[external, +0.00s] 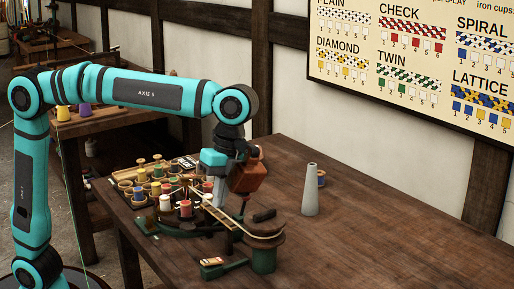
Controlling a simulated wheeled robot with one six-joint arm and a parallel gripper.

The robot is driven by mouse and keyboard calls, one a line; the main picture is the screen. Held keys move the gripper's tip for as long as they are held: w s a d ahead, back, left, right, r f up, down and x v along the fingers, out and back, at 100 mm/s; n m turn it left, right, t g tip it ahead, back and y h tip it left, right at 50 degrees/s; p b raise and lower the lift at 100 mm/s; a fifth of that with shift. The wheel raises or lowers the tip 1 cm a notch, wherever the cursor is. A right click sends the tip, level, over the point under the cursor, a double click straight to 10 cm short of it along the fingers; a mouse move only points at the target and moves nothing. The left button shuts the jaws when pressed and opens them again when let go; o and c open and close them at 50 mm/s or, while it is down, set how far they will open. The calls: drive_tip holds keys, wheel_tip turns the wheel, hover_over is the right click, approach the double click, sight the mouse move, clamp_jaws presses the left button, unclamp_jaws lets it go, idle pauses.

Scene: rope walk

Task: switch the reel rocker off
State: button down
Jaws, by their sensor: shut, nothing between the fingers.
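A small low unit with a red and pale top (212,262) sits near the front edge of the table, left of the green reel stand (264,260). It looks like the reel rocker; which side is pressed is too small to tell. My gripper (216,195) points down above the rope-making rig, behind and above the rocker and apart from it. Its fingers are shut with nothing visible between them. The fingertips are partly lost among the rig parts.
Several coloured bobbins and cups (150,185) crowd the table left of my gripper. An orange-brown block (248,177) is close beside it. A pattern chart (420,60) hangs behind.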

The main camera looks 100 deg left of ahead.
sight(213, 260)
drive_tip(key=x, duration=1.4)
drive_tip(key=shift+s+d, duration=0.1)
drive_tip(key=shift+s, duration=0.05)
idle(0.4)
drive_tip(key=shift+s+d+f+t+y, duration=0.2)
drive_tip(key=shift+s+f+t+y, duration=0.15)
drive_tip(key=shift+t+y, duration=0.2)
drive_tip(key=shift+f, duration=0.15)
drive_tip(key=shift+w+a, duration=0.1)
drive_tip(key=shift+w+a+f, duration=0.1)
drive_tip(key=shift+w+a, duration=0.45)
drive_tip(key=shift+a, duration=0.1)
